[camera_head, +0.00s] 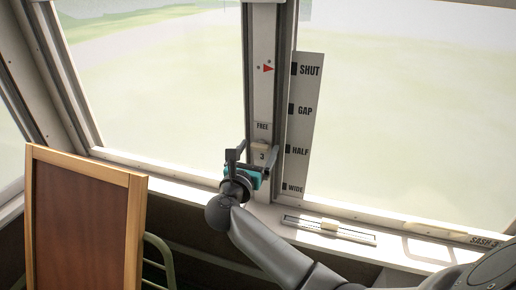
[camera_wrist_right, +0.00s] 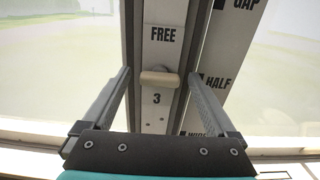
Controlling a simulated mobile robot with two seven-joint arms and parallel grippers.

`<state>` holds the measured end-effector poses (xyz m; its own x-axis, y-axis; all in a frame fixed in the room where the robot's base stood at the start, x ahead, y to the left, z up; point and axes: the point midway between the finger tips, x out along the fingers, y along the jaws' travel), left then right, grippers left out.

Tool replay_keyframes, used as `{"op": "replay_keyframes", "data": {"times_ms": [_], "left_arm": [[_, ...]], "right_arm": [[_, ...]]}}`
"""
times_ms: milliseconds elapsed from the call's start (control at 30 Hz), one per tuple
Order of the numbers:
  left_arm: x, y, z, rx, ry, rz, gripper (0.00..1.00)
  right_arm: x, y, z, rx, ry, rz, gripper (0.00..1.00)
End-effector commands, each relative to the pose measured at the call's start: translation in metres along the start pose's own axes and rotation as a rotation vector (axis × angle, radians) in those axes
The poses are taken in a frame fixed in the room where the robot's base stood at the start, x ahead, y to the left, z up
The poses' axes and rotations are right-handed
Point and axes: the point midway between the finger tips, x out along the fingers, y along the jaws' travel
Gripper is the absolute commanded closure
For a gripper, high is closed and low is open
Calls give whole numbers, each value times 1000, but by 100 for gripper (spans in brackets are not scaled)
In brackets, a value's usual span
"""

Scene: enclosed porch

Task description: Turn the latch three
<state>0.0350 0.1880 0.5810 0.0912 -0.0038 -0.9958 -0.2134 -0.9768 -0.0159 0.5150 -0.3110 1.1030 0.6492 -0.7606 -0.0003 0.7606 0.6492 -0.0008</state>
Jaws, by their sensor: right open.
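Latch three is a small cream tab (camera_head: 259,147) on the pale window post, below the label FREE and above the number 3. In the right wrist view the latch (camera_wrist_right: 159,79) lies crosswise, roughly level. My right gripper (camera_head: 258,154) is open in front of the post. Its two fingers stand on either side of the latch in the wrist view (camera_wrist_right: 160,84), with a visible gap on both sides, and nothing is held. My left gripper is not in view.
A scale plate (camera_head: 301,125) marked SHUT, GAP, HALF and WIDE stands right of the post. A red arrow (camera_head: 268,68) on the post points toward SHUT. A slider strip (camera_head: 355,236) lies on the sill. A wood-framed board (camera_head: 82,220) stands at the left.

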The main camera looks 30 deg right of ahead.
Motion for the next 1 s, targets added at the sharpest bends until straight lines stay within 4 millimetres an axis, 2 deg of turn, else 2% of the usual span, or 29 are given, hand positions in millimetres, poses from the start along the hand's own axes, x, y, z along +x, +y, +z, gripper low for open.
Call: {"op": "replay_keyframes", "data": {"times_ms": [333,367,1000], "left_arm": [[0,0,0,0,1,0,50],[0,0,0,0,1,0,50],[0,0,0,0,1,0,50]], "right_arm": [[4,0,0,1,0,1,7],[4,0,0,1,0,1,10],[4,0,0,1,1,0,82]]}}
